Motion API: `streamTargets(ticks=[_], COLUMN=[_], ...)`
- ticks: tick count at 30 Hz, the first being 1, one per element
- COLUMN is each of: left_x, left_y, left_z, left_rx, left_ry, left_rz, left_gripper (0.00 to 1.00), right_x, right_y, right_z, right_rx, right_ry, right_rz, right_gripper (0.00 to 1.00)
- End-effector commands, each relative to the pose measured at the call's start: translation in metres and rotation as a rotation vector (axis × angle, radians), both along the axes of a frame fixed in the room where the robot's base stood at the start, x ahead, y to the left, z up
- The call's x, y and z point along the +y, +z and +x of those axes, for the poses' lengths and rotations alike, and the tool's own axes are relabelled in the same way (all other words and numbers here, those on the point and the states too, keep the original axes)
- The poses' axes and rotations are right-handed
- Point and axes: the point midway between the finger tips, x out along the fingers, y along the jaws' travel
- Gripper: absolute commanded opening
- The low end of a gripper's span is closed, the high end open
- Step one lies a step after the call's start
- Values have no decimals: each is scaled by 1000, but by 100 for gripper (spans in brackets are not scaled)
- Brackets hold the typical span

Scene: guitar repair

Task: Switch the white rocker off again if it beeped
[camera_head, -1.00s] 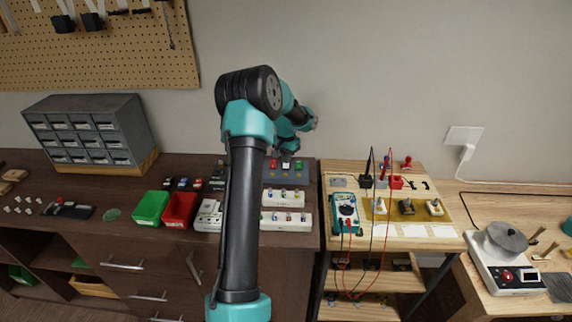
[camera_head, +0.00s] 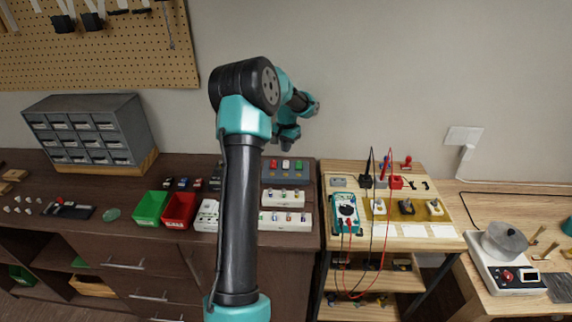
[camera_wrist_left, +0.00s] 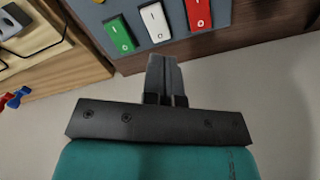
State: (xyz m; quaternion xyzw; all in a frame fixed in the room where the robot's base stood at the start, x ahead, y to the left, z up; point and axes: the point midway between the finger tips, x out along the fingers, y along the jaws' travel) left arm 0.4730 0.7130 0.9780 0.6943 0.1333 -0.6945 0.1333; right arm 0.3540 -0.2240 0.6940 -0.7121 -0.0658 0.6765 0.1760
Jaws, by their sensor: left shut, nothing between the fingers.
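The white rocker (camera_head: 286,165) sits between the red rocker (camera_head: 274,164) and the green rocker (camera_head: 298,165) on a grey switch panel (camera_head: 285,179) on the dark bench. In the left wrist view, the white rocker (camera_wrist_left: 155,22) shows line and circle marks; I cannot tell which end is pressed. The green rocker (camera_wrist_left: 120,36) and red rocker (camera_wrist_left: 198,14) flank it. My left gripper (camera_head: 288,146) is above the back of the panel, apart from the rockers. Its fingers (camera_wrist_left: 165,59) are shut and empty. My right gripper is out of view.
White strips with small parts (camera_head: 285,224) lie in front of the panel. Green (camera_head: 151,207) and red (camera_head: 180,210) bins stand left. A light wooden bench with a teal multimeter (camera_head: 346,212) and hanging leads is right. The wall is behind.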

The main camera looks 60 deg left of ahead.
Motion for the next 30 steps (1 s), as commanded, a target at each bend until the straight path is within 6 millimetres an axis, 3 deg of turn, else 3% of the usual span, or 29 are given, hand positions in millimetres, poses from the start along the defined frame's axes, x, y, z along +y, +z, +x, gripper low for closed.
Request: streamTargets(ticks=[9, 24, 28, 30], left_x=[0, -1, -16, -34], left_y=[18, 18, 15, 12], left_z=[0, 1, 8, 17], left_rx=[-1, 0, 7, 15], left_ry=[1, -2, -29, -59], left_rz=[0, 0, 1, 3], left_gripper=[0, 0, 0, 0], right_x=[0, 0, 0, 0], right_y=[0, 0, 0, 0], right_z=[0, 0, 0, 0], right_rx=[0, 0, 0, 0], right_ry=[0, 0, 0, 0], right_rz=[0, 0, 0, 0], right_gripper=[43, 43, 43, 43])
